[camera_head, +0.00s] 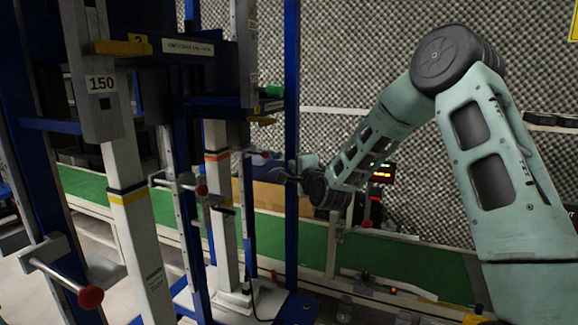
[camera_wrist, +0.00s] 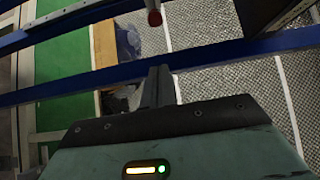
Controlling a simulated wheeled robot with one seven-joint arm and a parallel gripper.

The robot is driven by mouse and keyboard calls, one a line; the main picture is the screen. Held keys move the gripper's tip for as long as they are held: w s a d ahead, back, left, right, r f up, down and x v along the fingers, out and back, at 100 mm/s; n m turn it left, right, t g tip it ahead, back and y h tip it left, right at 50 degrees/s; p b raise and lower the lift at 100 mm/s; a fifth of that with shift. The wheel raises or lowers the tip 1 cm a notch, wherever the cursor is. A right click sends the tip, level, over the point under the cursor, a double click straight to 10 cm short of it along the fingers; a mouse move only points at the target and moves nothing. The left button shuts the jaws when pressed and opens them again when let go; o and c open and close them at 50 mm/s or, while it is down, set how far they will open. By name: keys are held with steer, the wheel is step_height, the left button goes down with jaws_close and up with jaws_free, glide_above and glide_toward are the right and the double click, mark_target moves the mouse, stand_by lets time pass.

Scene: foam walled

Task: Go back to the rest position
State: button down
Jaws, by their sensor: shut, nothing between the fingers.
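My gripper (camera_head: 284,176) is at the end of my teal arm, left of centre in the head view, beside a blue upright post (camera_head: 291,95) of the rack. In the wrist view the fingers (camera_wrist: 158,86) are together with nothing between them. They point towards a blue bar (camera_wrist: 215,53) of the rack. I cannot tell whether they touch it. The rest position is not marked in either view.
The rack has levers with red knobs (camera_head: 201,190); one red knob (camera_wrist: 155,18) is ahead of the fingers. A green conveyor (camera_head: 385,254) runs behind, with a cardboard box (camera_head: 268,197) near it. Grey foam (camera_head: 345,60) covers the back wall.

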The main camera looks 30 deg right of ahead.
steer(key=s+a+f+n+g+y+p, duration=0.1)
steer(key=s+a+n+g+y, duration=0.15)
steer(key=s+a+n, duration=0.4)
steer(key=s+a+n+g+y+p, duration=0.1)
steer(key=s+a+n+g+y, duration=0.15)
steer(key=a, duration=0.65)
steer(key=s+a+f+n+g+y+p, duration=0.1)
steer(key=s+a+n+g, duration=0.25)
steer(key=s+a, duration=0.35)
steer(key=s+a+n+g+p, duration=0.1)
steer(key=s+a+n+g, duration=0.25)
steer(key=s, duration=0.45)
steer(key=s+a+n+g+p, duration=0.1)
steer(key=s+a+n+g, duration=0.15)
steer(key=s+n, duration=0.4)
steer(key=s+d+n+g+h, duration=0.1)
steer(key=s+n, duration=0.1)
steer(key=s, duration=0.6)
steer(key=s+n+g+h+p, duration=0.1)
steer(key=s+n+g+h, duration=0.1)
steer(key=s, duration=0.6)
steer(key=shift+d+r, duration=0.4)
steer(key=shift+n, duration=0.25)
